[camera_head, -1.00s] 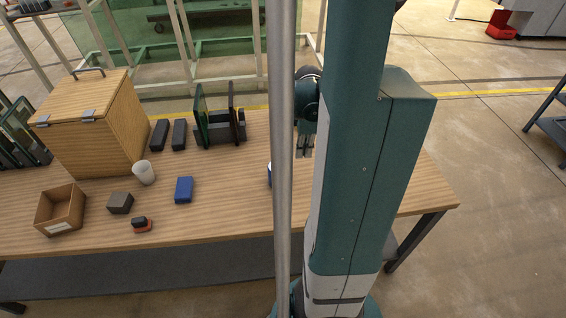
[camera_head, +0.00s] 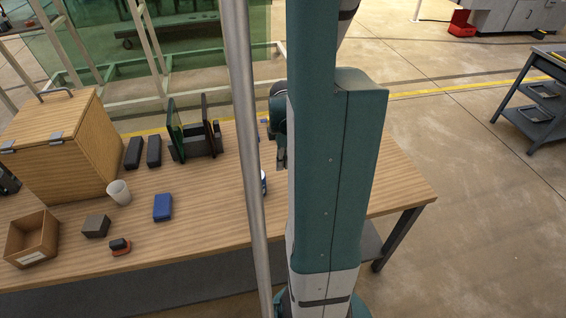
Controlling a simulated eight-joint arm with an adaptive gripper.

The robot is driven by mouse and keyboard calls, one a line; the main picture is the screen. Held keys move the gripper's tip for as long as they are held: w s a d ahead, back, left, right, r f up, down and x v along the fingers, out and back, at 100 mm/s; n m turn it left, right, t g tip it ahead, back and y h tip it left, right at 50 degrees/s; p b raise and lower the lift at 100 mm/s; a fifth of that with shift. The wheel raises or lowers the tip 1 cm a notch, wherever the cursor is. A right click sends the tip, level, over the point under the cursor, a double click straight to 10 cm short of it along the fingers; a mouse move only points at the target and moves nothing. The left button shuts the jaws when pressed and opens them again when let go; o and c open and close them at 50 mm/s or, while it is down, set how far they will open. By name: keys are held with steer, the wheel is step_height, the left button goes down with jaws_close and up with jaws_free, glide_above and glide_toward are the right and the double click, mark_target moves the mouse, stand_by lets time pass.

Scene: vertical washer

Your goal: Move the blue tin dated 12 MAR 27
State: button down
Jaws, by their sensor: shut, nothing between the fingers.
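A blue block-shaped object (camera_head: 162,207) lies on the wooden table, in front of the dark blocks; no date is legible on it. A blue and white object (camera_head: 263,183) shows only as a sliver beside the grey pole, mostly hidden. I cannot tell which of these is the tin dated 12 MAR 27. My gripper (camera_head: 281,160) hangs over the table behind my arm, which partly hides it. It is shut and empty, to the right of and farther back than the blue block and a little beyond the blue and white sliver.
A lidded wooden box (camera_head: 65,150), an open wooden bin (camera_head: 32,238), a white cup (camera_head: 119,192), a grey block (camera_head: 96,226) and a red-black item (camera_head: 120,247) occupy the table's left. A dark rack with upright panels (camera_head: 192,140) stands at the back. The table's right end looks clear.

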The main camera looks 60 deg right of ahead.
step_height(320, 180, down, 7)
steer(key=shift+f+b, duration=0.2)
steer(key=shift+b, duration=0.45)
steer(key=shift+w+a+f, duration=0.15)
steer(key=shift+f, duration=0.1)
steer(key=shift+w+a+r, duration=0.1)
steer(key=shift+w+a, duration=1.15)
steer(key=shift+w+a, duration=0.1)
steer(key=w+a+b, duration=0.3)
steer(key=w+a, duration=1.1)
steer(key=shift+w+a, duration=0.15)
